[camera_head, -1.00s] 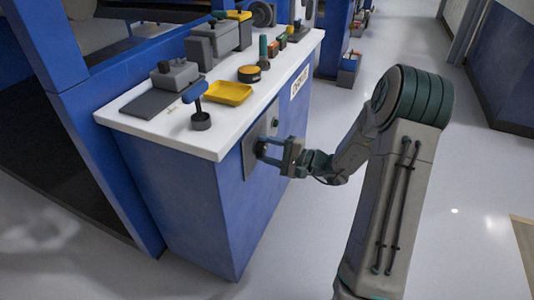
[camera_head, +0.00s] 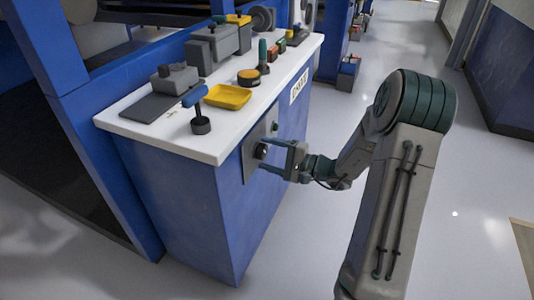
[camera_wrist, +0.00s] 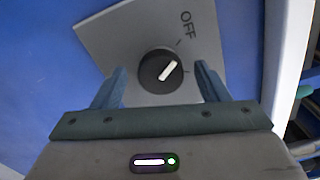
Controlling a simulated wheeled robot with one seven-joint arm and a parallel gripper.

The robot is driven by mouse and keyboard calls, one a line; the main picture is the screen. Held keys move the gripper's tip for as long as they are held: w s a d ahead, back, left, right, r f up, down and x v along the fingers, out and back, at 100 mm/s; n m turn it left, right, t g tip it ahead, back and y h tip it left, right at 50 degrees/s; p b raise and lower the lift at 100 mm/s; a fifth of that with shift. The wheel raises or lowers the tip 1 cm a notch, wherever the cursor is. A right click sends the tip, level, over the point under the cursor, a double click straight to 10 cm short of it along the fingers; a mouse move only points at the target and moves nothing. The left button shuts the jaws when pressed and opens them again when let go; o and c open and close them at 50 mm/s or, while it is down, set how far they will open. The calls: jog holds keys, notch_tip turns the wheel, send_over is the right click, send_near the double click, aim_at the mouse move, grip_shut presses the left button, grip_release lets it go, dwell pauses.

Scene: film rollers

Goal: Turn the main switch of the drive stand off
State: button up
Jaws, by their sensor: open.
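The main switch (camera_wrist: 154,73) is a round dark knob with a white pointer bar, on a grey plate (camera_wrist: 126,34) on the drive stand's blue side. The bar points up and right, roughly toward the tick mark near the word OFF; a second tick sits to the knob's right. In the head view my gripper (camera_head: 267,155) is just in front of the plate.
The drive stand (camera_head: 190,190) has a white top with a yellow tray (camera_head: 228,96), a blue-handled lever (camera_head: 197,100) and an orange-topped round button (camera_head: 249,75). The floor to the right is clear.

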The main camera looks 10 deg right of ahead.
jog(key=p+v, duration=0.2)
jog(key=v, duration=1.1)
jog(key=shift+p, duration=0.3)
jog(key=s+a+r+n+g+h+p, duration=0.3)
jog(key=s+a+r+g+p, duration=0.4)
jog(key=r, duration=0.3)
jog(key=s+a+r+n+g+h+p, duration=0.2)
jog(key=s+a+r+n+g+p, duration=0.2)
jog(key=a+r+p, duration=0.35)
jog(key=s+d+r+n+t+h+p, duration=0.1)
jog(key=s+r+h+p, duration=0.3)
jog(key=r+p, duration=0.4)
jog(key=s+d+r+n+t+h+p, duration=0.2)
jog(key=s+r+h+p, duration=0.2)
jog(key=r, duration=1)
jog(key=h+p, duration=0.1)
jog(key=p, duration=0.2)
jog(key=shift+d+r+h+p, duration=0.2)
jog(key=shift+d+h+p, duration=0.1)
jog(key=shift+d+p, duration=0.1)
